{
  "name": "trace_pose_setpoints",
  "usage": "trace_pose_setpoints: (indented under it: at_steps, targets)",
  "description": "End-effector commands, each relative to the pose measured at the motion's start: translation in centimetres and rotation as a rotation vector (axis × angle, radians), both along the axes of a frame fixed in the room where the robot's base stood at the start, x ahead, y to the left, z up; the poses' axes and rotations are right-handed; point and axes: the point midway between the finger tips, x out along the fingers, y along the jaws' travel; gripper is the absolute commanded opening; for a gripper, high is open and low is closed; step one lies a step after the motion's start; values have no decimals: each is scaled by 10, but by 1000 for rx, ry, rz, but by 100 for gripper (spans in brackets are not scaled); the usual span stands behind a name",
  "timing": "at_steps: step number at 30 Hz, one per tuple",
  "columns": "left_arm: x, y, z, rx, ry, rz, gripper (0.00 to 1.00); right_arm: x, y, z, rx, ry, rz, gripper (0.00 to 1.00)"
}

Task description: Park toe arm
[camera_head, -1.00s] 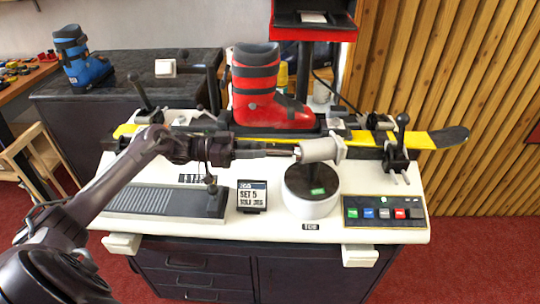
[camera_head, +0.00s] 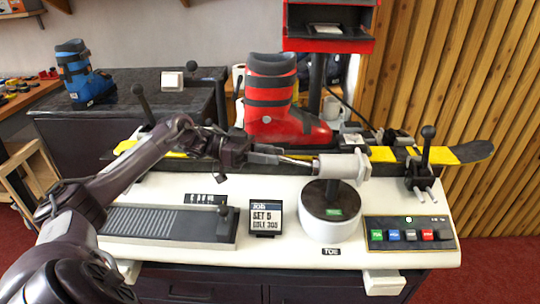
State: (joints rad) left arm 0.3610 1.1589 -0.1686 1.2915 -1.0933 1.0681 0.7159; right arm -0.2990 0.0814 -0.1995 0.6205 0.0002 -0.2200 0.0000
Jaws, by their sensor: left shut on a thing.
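The toe arm (camera_head: 343,165) is a pale cylinder with a thin metal rod reaching left, above a round white pedestal (camera_head: 332,229) with a dark top, near a "TOE" label. My left gripper (camera_head: 278,158) comes in from the left and is shut on the rod end of the toe arm. The fingers cover part of the rod. A red ski boot (camera_head: 285,115) with black straps stands upright on a yellow and black ski (camera_head: 455,154) just behind the gripper. The toe arm is in front of the boot's toe. My right gripper is not in view.
A button panel (camera_head: 409,234) sits at the bench's front right. Black-knobbed clamp levers (camera_head: 427,150) stand at the right. A blue boot (camera_head: 80,72) stands on the back counter.

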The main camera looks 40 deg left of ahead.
Motion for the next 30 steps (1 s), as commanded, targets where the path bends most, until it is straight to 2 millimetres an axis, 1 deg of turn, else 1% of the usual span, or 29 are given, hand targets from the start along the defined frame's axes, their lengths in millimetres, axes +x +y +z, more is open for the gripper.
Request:
trace_pose_setpoints:
  at_steps: [1,2,5,6,13,16,19,22,23,24,27,30]
  targets:
    - [1,2,2,1,-5,5,0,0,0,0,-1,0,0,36]
    - [1,2,2,0,-5,6,38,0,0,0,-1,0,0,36]
    - [1,1,2,1,-5,5,51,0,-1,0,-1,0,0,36]
    - [1,1,2,1,-4,4,54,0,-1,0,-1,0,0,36]
    - [1,1,1,-1,-2,2,54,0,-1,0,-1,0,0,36]
    - [-1,5,0,1,-2,3,54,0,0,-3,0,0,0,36]
    - [-6,18,-2,3,-1,5,54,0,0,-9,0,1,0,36]
    - [-13,35,-3,5,-2,5,54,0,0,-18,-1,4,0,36]
    - [-15,40,-3,6,-3,6,54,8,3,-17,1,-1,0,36]
    - [-18,47,-3,5,-3,5,54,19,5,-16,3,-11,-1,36]
    - [-23,58,-2,4,-4,5,54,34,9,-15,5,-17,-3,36]
    - [-27,67,-1,2,-3,4,54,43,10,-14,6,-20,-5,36]
